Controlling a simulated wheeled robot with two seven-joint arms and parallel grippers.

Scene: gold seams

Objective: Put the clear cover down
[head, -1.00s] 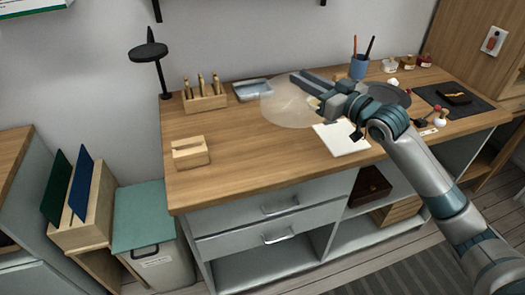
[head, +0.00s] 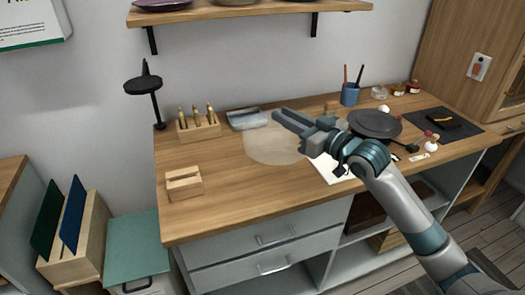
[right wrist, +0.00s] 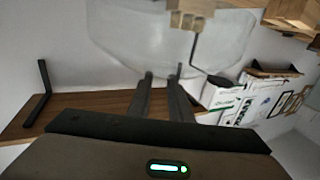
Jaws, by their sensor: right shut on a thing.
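The clear cover (head: 262,148) is a pale, see-through dome over the middle of the wooden worktop (head: 225,195). My right gripper (head: 278,118) reaches in from the right and is shut on the cover near its top. In the right wrist view, the cover (right wrist: 140,42) spreads wide and translucent beyond the two fingertips (right wrist: 161,78). I cannot tell whether its rim touches the worktop. My left gripper is not in view.
A tool block (head: 198,128) and a grey tray (head: 247,119) stand behind the cover. A slotted wooden block (head: 184,184) stands front left. A white sheet (head: 330,168) and a dark round turntable (head: 376,124) lie to the right. The worktop's front middle is free.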

